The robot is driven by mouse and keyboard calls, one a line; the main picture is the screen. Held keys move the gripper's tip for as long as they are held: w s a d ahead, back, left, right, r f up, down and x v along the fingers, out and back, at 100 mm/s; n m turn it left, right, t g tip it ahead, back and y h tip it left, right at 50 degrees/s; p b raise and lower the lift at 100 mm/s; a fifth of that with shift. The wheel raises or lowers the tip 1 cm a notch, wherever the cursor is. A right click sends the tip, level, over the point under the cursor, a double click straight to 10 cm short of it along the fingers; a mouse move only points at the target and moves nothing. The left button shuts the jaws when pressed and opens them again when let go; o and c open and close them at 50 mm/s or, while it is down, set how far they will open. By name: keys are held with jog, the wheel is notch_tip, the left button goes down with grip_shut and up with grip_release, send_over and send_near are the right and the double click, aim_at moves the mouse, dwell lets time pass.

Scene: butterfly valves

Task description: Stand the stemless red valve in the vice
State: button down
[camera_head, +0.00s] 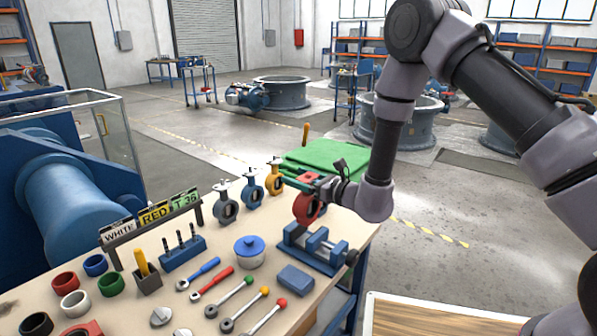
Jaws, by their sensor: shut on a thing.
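The red valve (307,209) is a ring-shaped body with no stem seen on top. My gripper (307,182) is shut on its upper part and holds it upright, with the ring's opening facing sideways. The blue vice (311,253) stands at the right front of the bench, just below the valve in the picture. The valve appears above the vice's far side; whether it touches the vice I cannot tell. My gripper partly hides the valve's top.
Grey (226,207), blue (251,189) and yellow (273,182) valves stand left of my gripper. A blue-lidded jar (249,251) and a blue block (295,280) lie near the vice. Several tools cover the front.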

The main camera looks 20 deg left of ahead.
aim_at(299, 198)
jog(key=shift+f, duration=3.6)
jog(key=shift+c, duration=0.4)
grip_release()
jog(key=shift+o, duration=0.4)
jog(key=v, duration=1)
jog(key=shift+s+d, duration=0.15)
jog(key=shift+d, duration=0.25)
